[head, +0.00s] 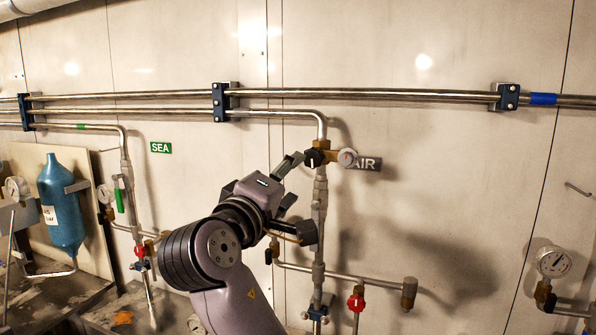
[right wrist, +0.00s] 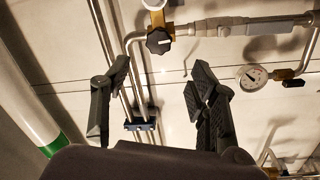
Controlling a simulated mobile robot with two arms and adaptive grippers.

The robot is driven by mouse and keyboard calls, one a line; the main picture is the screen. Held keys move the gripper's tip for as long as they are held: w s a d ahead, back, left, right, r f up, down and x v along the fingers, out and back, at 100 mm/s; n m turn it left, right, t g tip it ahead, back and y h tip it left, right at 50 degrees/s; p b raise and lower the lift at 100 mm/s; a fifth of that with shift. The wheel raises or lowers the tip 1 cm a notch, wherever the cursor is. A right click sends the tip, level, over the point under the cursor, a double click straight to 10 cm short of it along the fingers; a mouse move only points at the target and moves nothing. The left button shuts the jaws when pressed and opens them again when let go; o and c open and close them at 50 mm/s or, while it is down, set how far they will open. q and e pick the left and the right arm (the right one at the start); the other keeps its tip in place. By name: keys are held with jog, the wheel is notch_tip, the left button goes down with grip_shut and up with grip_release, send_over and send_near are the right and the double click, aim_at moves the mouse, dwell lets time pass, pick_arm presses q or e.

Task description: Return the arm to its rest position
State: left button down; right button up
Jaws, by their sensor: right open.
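My right arm (head: 220,262) rises from the bottom of the head view, angled up and right. My right gripper (head: 296,180) is open, just left of the vertical AIR pipe and below a black knob (head: 315,157). In the right wrist view the two dark fingers of the gripper (right wrist: 160,80) stand apart with nothing between them. The black knob (right wrist: 158,40) shows beyond them, apart from both fingers. My left gripper is not in view.
Steel pipes (head: 380,94) run along the wall above the arm. A red valve (head: 355,302) and a gauge (head: 553,262) are to the right. A blue bottle (head: 62,208), a SEA label (head: 161,147) and another red valve (head: 139,252) are to the left.

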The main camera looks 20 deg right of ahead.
jog(key=shift+s+a, duration=0.3)
jog(key=shift+s, duration=0.15)
